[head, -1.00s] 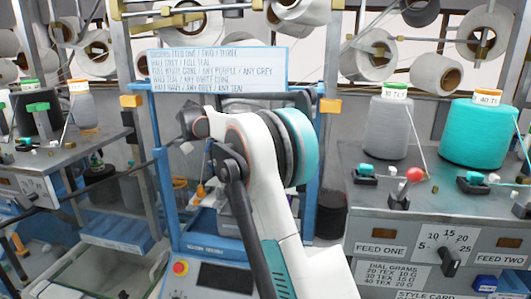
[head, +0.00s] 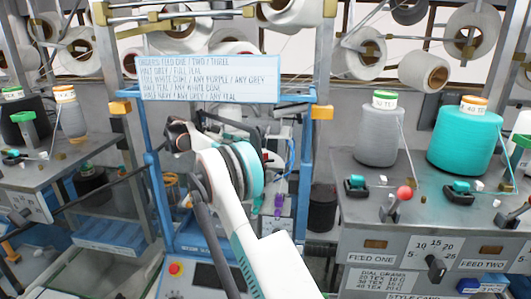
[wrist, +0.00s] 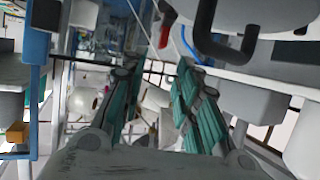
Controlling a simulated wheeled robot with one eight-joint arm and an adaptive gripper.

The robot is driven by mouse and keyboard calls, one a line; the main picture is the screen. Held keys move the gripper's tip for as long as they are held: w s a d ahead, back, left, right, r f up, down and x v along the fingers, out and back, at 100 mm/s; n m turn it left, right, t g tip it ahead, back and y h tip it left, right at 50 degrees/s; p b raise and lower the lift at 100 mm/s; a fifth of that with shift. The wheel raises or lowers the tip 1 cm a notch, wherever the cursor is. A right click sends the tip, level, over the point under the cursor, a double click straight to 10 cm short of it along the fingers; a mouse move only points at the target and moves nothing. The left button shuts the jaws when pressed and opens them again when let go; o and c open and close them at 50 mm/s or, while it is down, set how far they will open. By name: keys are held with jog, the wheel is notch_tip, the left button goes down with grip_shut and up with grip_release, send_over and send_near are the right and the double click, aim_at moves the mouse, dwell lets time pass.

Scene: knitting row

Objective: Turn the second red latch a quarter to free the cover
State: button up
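My gripper (wrist: 155,72) shows in the wrist view with its two teal-padded fingers apart and nothing clearly held between them. In the head view the gripper cannot be made out; my arm covers part of the blue-framed machine. A small red part (wrist: 164,37) lies beyond the fingertips in the wrist view, beside a dark curved handle (wrist: 205,38). I cannot tell whether it is a latch. No red latch or cover can be clearly identified in the head view.
The blue frame (head: 152,190) holds an order sign (head: 208,78). On the right bench (head: 345,222) stand a grey cone (head: 376,137), a teal cone (head: 464,143) and a red-knobbed lever (head: 404,192). Another bench (head: 40,172) stands at left. A dark bin (head: 322,208) stands between.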

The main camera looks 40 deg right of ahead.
aim_at(267, 153)
jog(key=p+x, duration=0.1)
jog(key=x, duration=0.9)
jog(key=shift+d+f+p, duration=0.2)
jog(key=shift+p, duration=0.1)
jog(key=shift+c, duration=0.5)
